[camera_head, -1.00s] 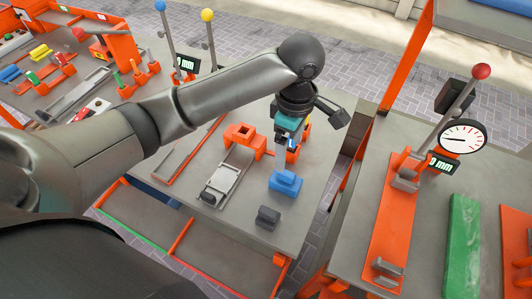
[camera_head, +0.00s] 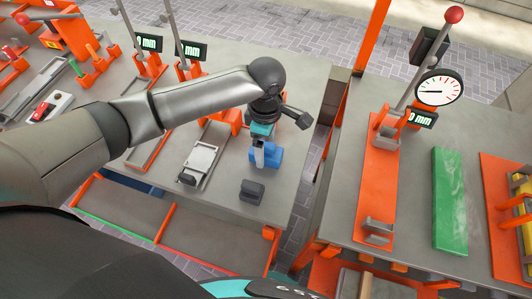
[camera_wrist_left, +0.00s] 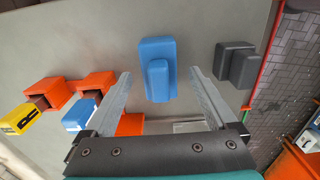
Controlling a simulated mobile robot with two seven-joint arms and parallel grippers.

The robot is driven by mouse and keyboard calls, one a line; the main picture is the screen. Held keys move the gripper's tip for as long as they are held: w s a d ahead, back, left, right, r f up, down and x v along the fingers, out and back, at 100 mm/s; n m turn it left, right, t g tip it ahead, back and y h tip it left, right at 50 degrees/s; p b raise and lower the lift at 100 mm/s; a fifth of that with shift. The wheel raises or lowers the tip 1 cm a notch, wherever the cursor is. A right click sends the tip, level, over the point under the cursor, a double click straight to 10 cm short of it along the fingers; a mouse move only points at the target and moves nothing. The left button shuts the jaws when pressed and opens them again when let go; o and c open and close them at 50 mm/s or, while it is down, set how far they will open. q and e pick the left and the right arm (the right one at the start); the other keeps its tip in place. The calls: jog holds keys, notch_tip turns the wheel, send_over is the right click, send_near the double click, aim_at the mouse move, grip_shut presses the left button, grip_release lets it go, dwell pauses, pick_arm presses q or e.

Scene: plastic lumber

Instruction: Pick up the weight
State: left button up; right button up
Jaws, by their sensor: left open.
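A blue weight (camera_head: 274,156), a stepped block with a raised top, stands on the grey table. It also shows in the left wrist view (camera_wrist_left: 158,62), centred ahead of the fingertips. A dark grey weight (camera_head: 252,190) stands nearer the table's front edge, and in the left wrist view it is at the right (camera_wrist_left: 236,64). My left gripper (camera_head: 259,156) is open and points down over the blue weight, partly hiding it. In the left wrist view its two fingers (camera_wrist_left: 161,76) are spread to either side of the blue weight, with nothing held. My right gripper is not in view.
Orange holders (camera_wrist_left: 96,83) stand close behind the blue weight. A metal slide fixture (camera_head: 203,160) lies to its left. A second table with a green plank (camera_head: 449,200) and a dial gauge (camera_head: 439,87) stands to the right, across a gap.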

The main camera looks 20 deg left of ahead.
pick_arm(q)
notch_tip(320, 180, down, 3)
jog(key=shift+r, duration=0.1)
grip_shut()
dwell(0.7)
jog(key=shift+w+d+r, duration=0.1)
jog(key=shift+w+r, duration=0.05)
jog(key=shift+r, duration=0.05)
dwell(0.3)
